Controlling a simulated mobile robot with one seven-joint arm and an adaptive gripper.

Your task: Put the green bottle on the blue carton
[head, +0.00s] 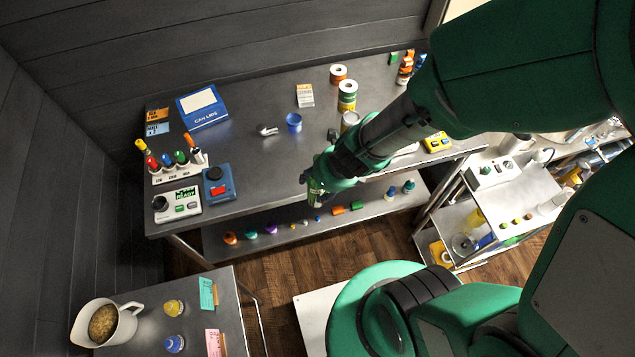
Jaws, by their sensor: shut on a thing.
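The blue carton (203,108), marked CAN LIDS with a pale panel on top, lies at the back left of the steel bench. My gripper (317,184) is shut on a small green thing (316,194), which appears to be the green bottle. It is held at the bench's front edge, to the right of and nearer than the carton. The fingers hide much of it, and its height above the bench is hard to tell. The carton's top looks bare.
A blue cup (294,122) and a card (305,95) stand right of the carton. A rack of coloured-topped bottles (178,163), a white device (177,205) and a blue device (218,183) stand in front of it. Stacked rolls (347,95) stand farther right. The bench's middle is mostly clear.

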